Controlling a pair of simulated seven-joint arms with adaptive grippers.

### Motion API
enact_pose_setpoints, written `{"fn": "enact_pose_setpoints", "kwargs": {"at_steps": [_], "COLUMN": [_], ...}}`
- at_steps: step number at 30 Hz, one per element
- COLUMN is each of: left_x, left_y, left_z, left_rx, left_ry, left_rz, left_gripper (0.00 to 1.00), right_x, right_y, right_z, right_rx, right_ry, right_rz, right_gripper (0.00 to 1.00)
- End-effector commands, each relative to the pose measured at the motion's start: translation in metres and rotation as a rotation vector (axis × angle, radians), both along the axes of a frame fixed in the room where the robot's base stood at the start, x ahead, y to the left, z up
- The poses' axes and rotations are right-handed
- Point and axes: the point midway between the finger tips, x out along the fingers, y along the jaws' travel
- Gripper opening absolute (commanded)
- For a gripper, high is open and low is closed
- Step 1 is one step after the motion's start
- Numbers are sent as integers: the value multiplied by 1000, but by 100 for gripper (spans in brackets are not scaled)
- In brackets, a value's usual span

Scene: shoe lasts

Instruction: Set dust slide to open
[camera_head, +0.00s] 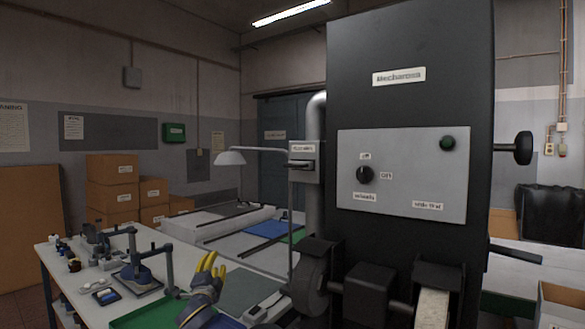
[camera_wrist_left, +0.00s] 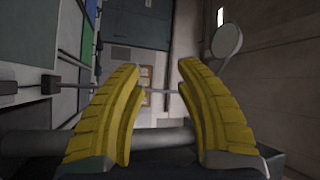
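A small grey box (camera_head: 304,161) with a white label and a dark slot or handle sits on the pipe at the left side of the tall black machine (camera_head: 410,40). Its label is too small to read, so I cannot be sure it is the dust slide. My left gripper (camera_head: 211,264), with yellow fingers, is at the lower middle of the head view, below and left of that box and apart from it. In the left wrist view the two yellow fingers (camera_wrist_left: 160,75) stand apart with nothing held between them. My right gripper is not in view.
A desk lamp (camera_head: 231,158) arches near the box. The white bench (camera_head: 75,262) at left holds several small items.

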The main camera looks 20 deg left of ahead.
Motion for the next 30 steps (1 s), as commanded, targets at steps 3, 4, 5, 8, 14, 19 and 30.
{"fn": "enact_pose_setpoints", "kwargs": {"at_steps": [3,4,5,8,14,19,30], "left_x": [7,5,3,-10,-40,-53,-19], "left_y": [-95,-116,-136,-192,-265,-290,-287], "left_z": [75,92,108,158,223,245,270], "left_rx": [60,75,87,124,171,186,188], "left_ry": [-69,-85,-101,-154,-232,-261,-264], "left_rz": [-58,-69,-80,-107,-138,-148,-147], "left_gripper": [34,34,34,34,34,34,34], "right_x": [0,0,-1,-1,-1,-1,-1], "right_y": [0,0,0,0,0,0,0], "right_z": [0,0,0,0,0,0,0], "right_rx": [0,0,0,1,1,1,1], "right_ry": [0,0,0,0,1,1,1], "right_rz": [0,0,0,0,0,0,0], "right_gripper": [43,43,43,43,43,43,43]}}
